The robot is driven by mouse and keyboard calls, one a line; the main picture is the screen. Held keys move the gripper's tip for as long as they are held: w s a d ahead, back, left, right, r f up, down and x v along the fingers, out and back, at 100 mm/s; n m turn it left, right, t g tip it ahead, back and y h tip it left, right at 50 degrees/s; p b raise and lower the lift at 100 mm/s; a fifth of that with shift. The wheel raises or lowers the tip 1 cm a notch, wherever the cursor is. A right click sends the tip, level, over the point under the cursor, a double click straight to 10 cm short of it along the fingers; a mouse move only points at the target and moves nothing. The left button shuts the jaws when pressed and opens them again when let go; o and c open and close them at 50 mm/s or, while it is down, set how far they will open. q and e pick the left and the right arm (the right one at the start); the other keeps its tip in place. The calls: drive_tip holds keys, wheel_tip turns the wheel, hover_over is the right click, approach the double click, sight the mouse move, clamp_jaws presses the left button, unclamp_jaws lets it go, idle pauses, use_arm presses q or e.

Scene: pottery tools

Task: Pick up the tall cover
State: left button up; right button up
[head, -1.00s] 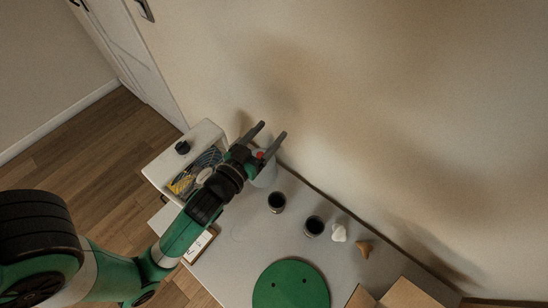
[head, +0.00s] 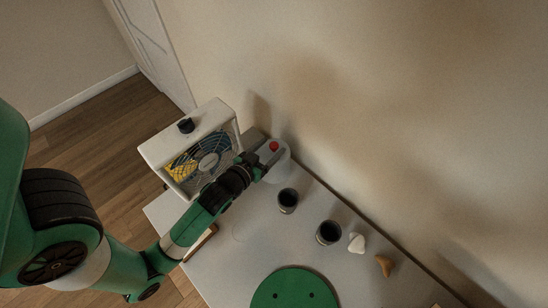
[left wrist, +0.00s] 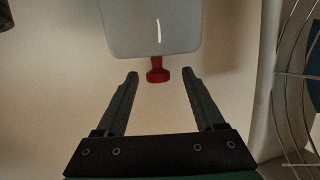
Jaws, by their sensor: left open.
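The tall cover (head: 280,170) is pale grey-white with a red knob on top. It stands at the back of the table by the wall, beside the fan box. In the left wrist view the cover (left wrist: 150,32) shows upside down at the top, its red knob pointing down the picture. My left gripper (head: 267,152) is at the cover's knob, partly overlapping it. In the left wrist view the open fingers (left wrist: 161,74) have the knob between their tips, with a gap on each side. Contact is not visible. My right gripper is in neither view.
A white box-shaped fan (head: 222,118) with a black knob on top stands close left of the cover. Two dark-topped cups (head: 288,200) (head: 329,232), a white piece (head: 357,242), an orange-brown piece (head: 384,265) and a green disc (head: 294,291) lie to the right. The wall is close behind.

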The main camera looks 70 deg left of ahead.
sight(277, 144)
use_arm(q)
drive_tip(key=shift+w+a+f, duration=0.2)
drive_tip(key=shift+w, duration=0.1)
drive_tip(key=b+x, duration=0.1)
drive_tip(key=x, duration=0.3)
drive_tip(key=shift+w+b, duration=0.25)
drive_tip(key=shift+b, duration=0.1)
clamp_jaws()
